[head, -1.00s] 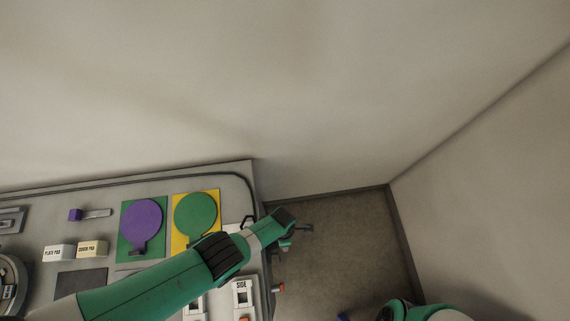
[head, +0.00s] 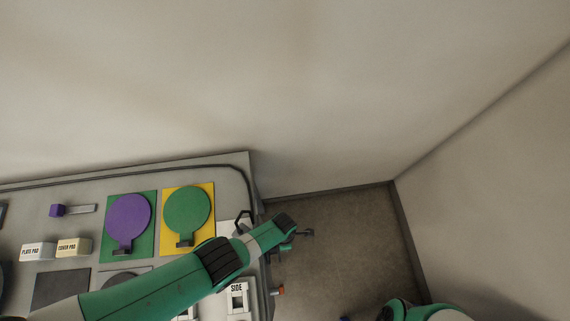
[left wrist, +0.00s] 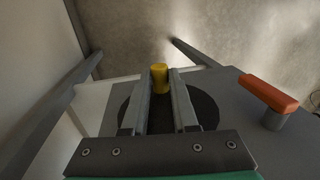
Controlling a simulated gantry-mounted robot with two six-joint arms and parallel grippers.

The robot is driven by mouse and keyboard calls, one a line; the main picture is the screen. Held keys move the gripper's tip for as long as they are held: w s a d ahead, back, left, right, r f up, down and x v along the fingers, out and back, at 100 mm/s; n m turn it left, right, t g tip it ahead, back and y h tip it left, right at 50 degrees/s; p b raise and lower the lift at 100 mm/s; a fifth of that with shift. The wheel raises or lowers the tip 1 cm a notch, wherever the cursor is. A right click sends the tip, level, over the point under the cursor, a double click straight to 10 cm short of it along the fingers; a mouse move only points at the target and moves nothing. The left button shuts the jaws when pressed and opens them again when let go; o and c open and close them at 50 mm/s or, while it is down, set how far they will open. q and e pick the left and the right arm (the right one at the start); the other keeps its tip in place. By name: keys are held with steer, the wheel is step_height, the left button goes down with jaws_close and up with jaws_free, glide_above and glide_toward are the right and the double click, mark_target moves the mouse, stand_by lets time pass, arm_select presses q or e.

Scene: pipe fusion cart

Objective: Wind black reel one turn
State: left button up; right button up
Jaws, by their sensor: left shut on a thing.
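The black reel (left wrist: 207,108) shows in the left wrist view as a dark round disc on a grey panel, partly covered by my left gripper's fingers. A yellow knob (left wrist: 160,80) stands at the disc's far side. My left gripper (left wrist: 160,71) is shut on the yellow knob, one finger on each side of it. In the head view my left gripper (head: 297,233) is just off the cart's right edge; the reel and knob cannot be made out there. My right gripper is out of view; only part of that arm shows at the bottom.
An orange handle (left wrist: 270,93) stands on the panel right of the reel. The cart top holds a purple disc (head: 128,213), a green disc (head: 187,209), small labelled pads (head: 73,247) and a SIDE block (head: 237,296). Bare floor (head: 350,240) lies right of the cart.

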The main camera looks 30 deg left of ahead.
arm_select(q)
jaws_close()
steer(key=shift+r+t+y+p, duration=0.25)
steer(key=shift+t+y+p, duration=0.15)
steer(key=shift+t+p, duration=0.35)
steer(key=shift+f+t+y, duration=0.1)
steer(key=shift+t+y, duration=0.15)
steer(key=shift+y, duration=0.15)
steer(key=shift+w+f+t, duration=0.15)
steer(key=shift+f+t, duration=0.1)
steer(key=shift+t, duration=0.05)
steer(key=shift+a+y, duration=0.1)
steer(key=shift+y, duration=0.3)
steer(key=shift+r+t+b, duration=0.2)
steer(key=shift+t+b, duration=0.1)
steer(key=shift+t, duration=0.1)
steer(key=o, duration=0.9)
jaws_free()
steer(key=shift+w, duration=0.1)
